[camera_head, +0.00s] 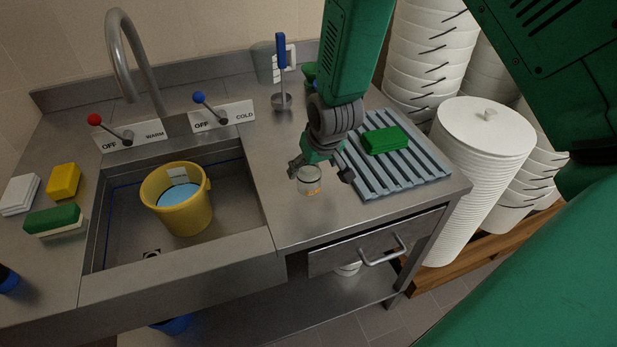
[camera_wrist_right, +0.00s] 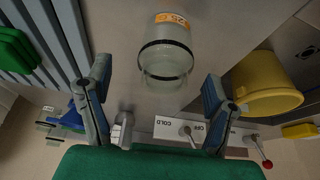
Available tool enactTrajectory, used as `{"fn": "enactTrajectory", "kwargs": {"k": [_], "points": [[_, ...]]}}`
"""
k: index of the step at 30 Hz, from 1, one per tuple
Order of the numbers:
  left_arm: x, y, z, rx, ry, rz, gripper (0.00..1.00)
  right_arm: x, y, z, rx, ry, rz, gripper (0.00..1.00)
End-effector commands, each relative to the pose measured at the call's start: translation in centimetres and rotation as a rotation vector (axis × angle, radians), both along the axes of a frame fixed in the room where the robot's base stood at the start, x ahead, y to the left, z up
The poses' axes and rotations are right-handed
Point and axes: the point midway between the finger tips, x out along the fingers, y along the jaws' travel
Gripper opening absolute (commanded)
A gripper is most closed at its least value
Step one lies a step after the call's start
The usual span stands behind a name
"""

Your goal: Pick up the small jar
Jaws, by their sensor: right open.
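The small jar (camera_head: 309,181) is clear glass with an orange label, standing on the steel counter between the sink and the grey drying rack. It also shows in the right wrist view (camera_wrist_right: 166,55), where it lies between and ahead of the open fingers. My right gripper (camera_head: 320,172) is open, pointing down over the jar, with a finger on each side of it. In the wrist view neither finger touches the jar. At the left edge of the head view, a dark and blue part (camera_head: 8,280) shows, but I cannot tell what it is. My left gripper is not clearly seen.
A grey ribbed rack (camera_head: 408,176) with a green sponge (camera_head: 385,140) is right of the jar. A yellow bucket (camera_head: 186,215) stands in the sink at left. A blue-handled ladle (camera_head: 281,75) stands behind. Stacked white buckets (camera_head: 480,150) stand right of the counter.

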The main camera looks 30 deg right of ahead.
Motion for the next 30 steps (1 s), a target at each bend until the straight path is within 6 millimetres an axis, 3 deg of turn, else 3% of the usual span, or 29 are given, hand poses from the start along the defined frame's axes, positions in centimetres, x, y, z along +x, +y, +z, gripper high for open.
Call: {"fn": "enactTrajectory", "kwargs": {"k": [8,17,22,30], "points": [[0.0,0.0,0.8,0.0,0.0,0.0,0.56,1.9,0.2,-3.3,-0.004,0.002,0.002,0.76],[0.0,0.0,0.8,0.0,0.0,0.0,0.56,2.1,0.0,-3.9,-0.002,-0.001,0.001,0.76],[0.0,0.0,0.8,0.0,0.0,0.0,0.56,2.1,-0.1,-3.9,-0.002,0.0,0.001,0.2],[0.0,0.0,0.8,0.0,0.0,0.0,0.56,2.1,-0.1,-4.0,-0.002,0.002,0.001,0.18]]}}
